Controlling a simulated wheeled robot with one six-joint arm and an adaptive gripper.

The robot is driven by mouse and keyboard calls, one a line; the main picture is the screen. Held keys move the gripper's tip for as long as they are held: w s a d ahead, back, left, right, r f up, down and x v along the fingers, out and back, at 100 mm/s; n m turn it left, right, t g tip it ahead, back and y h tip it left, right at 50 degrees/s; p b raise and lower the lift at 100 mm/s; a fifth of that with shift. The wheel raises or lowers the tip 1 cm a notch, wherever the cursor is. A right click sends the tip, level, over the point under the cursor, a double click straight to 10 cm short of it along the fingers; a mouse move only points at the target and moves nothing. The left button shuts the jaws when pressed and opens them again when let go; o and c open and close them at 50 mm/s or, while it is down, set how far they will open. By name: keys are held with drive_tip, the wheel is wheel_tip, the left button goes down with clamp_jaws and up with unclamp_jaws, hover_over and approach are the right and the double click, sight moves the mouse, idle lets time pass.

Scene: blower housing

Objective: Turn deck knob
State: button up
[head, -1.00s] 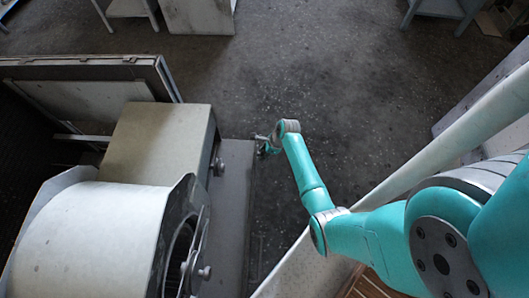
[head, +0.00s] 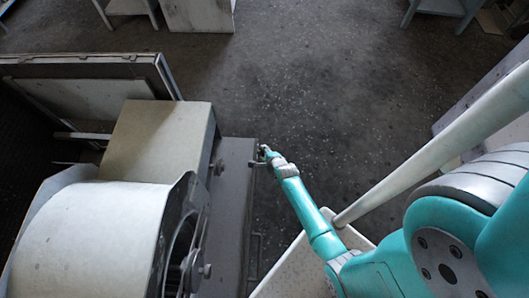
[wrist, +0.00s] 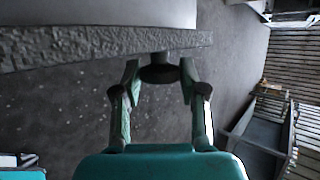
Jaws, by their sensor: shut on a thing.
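The deck knob (wrist: 160,73) is a dark round knob on a short stem at the edge of the grey deck in the wrist view. My gripper (wrist: 160,80) has one finger on each side of the knob and is shut on it. In the head view my gripper (head: 262,150) is at the right edge of the grey deck (head: 236,190), near its far corner. The knob is too small to make out there. Its turn angle cannot be told.
The white blower housing (head: 85,235) and a beige box (head: 155,140) stand left of the deck. Other small knobs show on the box (head: 218,167) and the housing (head: 205,271). A pale rail (head: 430,150) runs beside my arm.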

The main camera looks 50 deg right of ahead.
drive_tip(key=shift+a+f+t+h, duration=0.1)
drive_tip(key=shift+t+h, duration=0.2)
drive_tip(key=shift+t, duration=0.1)
drive_tip(key=shift+t+h, duration=0.3)
idle(0.3)
drive_tip(key=o, duration=1.1)
drive_tip(key=shift+o, duration=0.2)
drive_tip(key=shift+s, duration=0.1)
drive_tip(key=v, duration=1.2)
